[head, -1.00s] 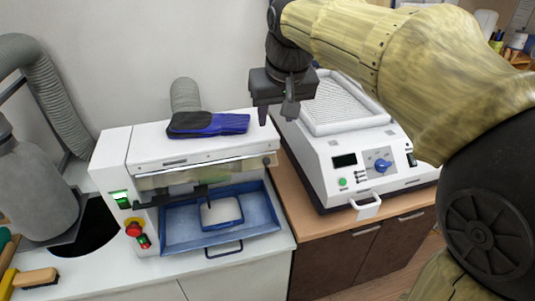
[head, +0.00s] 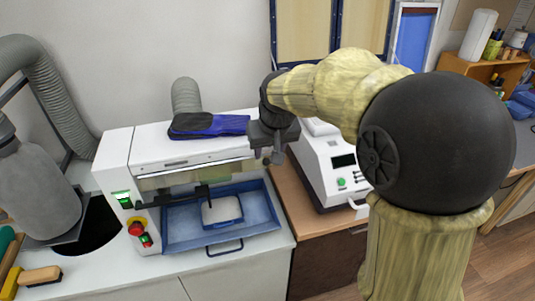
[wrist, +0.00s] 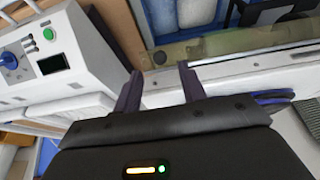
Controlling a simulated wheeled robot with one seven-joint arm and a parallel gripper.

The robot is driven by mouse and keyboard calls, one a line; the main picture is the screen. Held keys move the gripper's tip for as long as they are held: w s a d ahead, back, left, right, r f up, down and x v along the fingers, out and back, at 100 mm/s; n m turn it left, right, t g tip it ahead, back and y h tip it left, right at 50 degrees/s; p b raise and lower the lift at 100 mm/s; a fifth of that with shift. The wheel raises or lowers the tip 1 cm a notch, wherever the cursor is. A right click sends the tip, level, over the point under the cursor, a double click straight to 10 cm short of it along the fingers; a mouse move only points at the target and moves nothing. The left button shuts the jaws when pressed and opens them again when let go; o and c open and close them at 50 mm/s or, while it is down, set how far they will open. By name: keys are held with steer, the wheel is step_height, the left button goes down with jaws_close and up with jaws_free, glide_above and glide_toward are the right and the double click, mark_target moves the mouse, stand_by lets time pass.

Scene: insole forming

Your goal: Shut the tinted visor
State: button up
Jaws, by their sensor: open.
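The tinted visor (head: 190,178) is a see-through olive strip along the front of the white machine (head: 158,150). It stands raised, with the space above the blue tray (head: 180,238) open below it. It also shows in the wrist view (wrist: 235,42), running from the upper middle to the right edge. My gripper (head: 270,158) is at the machine's right end, close to the visor's right end. In the wrist view my gripper (wrist: 158,72) has its two fingers apart with nothing held, near the visor's round end piece. I cannot tell whether a finger touches it.
A white unit with a blue knob (wrist: 10,60) stands right of the machine, close to my arm. Blue insoles (head: 208,125) lie on top of the machine. A grey hose and canister (head: 35,190) stand at the left. A blue-framed pad (head: 221,211) lies in the tray.

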mark_target(266, 161)
steer(key=x, duration=0.4)
jaws_close()
